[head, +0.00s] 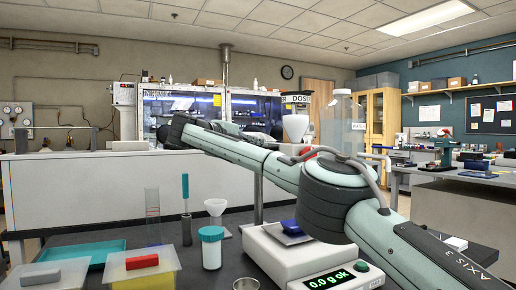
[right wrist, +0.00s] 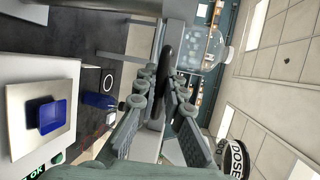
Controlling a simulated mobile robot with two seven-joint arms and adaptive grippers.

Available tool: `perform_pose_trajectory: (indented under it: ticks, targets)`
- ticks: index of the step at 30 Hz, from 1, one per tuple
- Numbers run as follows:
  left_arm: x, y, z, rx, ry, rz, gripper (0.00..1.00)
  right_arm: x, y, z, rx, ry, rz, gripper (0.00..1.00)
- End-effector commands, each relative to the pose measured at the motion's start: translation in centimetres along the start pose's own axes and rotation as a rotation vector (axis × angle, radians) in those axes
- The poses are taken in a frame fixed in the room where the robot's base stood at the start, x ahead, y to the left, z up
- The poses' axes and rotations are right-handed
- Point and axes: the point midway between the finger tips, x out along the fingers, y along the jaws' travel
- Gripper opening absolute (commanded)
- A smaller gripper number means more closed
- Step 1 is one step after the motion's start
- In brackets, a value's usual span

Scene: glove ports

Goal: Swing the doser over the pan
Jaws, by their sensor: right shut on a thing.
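The balance (head: 318,262) stands at the front and reads 0.0 g ok. Its pan (head: 275,235) carries a blue boat (head: 290,227); the right wrist view also shows the pan (right wrist: 18,135) and the boat (right wrist: 52,115) at left. The doser's DOSE label (head: 297,100) and white hopper (head: 295,126) show behind my right arm; the label also shows in the right wrist view (right wrist: 237,160). My right gripper (right wrist: 155,92) is shut on a dark handle (right wrist: 166,62), beside the balance. My arm hides the gripper and the doser's lower part in the head view. My left gripper is out of view.
A clear bottle (head: 342,118) stands behind my arm. On the bench at left are a teal tray (head: 75,255), a yellow bin (head: 140,278), a tall clear cylinder (head: 152,215), a teal-lidded jar (head: 211,250) and a funnel (head: 216,208). My right arm spans the space above the balance.

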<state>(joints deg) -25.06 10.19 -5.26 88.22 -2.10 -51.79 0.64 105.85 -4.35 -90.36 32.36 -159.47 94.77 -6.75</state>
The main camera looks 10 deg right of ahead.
Motion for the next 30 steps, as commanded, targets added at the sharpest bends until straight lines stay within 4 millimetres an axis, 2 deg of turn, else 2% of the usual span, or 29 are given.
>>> perform_pose_trajectory:
  ticks: [3, 4, 9, 17, 20, 23, 30]
  targets:
    - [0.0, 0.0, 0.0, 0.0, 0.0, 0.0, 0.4, -0.1, -0.2, 0.1, 0.001, -0.004, -0.003, 0.0]
    - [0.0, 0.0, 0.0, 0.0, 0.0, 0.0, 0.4, -0.1, -0.2, 0.1, 0.001, -0.004, -0.003, 0.13]
    - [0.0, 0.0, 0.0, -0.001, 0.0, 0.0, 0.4, 0.0, -0.1, 0.1, 0.001, -0.003, -0.002, 0.31]
    - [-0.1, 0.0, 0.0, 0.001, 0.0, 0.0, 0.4, -0.1, -0.1, 0.1, 0.0, -0.003, -0.001, 0.31]
    - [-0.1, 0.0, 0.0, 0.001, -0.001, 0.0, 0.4, -0.7, -0.1, 0.1, 0.0, -0.005, -0.001, 0.31]
    - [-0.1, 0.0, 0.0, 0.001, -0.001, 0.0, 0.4, -2.1, -0.2, 0.1, -0.001, -0.007, -0.004, 0.31]
    - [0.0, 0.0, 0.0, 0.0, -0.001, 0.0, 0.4, -7.2, -0.1, 0.1, -0.001, -0.007, -0.003, 0.31]
